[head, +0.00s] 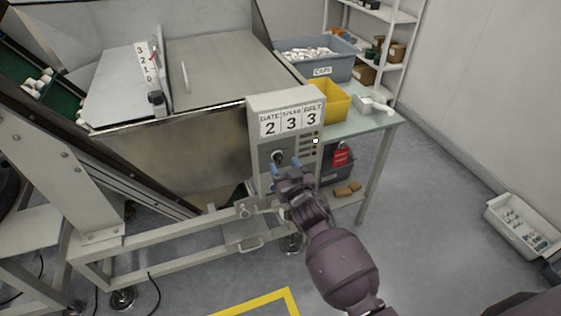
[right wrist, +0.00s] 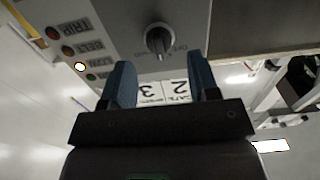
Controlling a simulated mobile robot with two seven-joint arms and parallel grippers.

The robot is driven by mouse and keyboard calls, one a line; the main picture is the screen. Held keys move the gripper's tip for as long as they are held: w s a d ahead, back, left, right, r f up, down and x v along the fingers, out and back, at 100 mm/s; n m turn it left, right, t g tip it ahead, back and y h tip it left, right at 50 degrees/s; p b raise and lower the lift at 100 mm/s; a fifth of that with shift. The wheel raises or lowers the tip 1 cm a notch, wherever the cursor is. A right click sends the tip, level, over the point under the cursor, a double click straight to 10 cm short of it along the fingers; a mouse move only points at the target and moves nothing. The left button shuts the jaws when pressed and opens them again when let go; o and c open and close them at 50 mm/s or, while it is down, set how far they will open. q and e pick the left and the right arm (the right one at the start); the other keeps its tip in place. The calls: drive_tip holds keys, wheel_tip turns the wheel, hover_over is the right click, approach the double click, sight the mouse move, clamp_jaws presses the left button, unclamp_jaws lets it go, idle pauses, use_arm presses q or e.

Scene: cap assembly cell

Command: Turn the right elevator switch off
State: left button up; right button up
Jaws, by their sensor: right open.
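A grey control box (head: 285,105) stands at the front of the machine, with the number plates 2, 3, 3 under GATE, SPEED and BELT. A dark rotary switch knob (head: 278,157) sits on its lower face; it also shows in the right wrist view (right wrist: 160,40), which sees the panel upside down. The lettering around the knob is too small to read. My right gripper (head: 285,166) is open and empty, with its blue fingers in front of the box near the knob. In the right wrist view the knob appears between and beyond the fingertips (right wrist: 163,75), apart from them.
A lit indicator (head: 316,140) shows in a column of labelled lamps on the box. A red tag (head: 341,155) hangs to the right. A table with a yellow bin (head: 328,100) and a grey CAPS bin (head: 330,68) stands behind. Machine frame bars lie below.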

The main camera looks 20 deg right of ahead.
sight(279, 158)
drive_tip(key=shift+w, duration=1.45)
drive_tip(key=shift+c, duration=0.3)
drive_tip(key=c, duration=0.8)
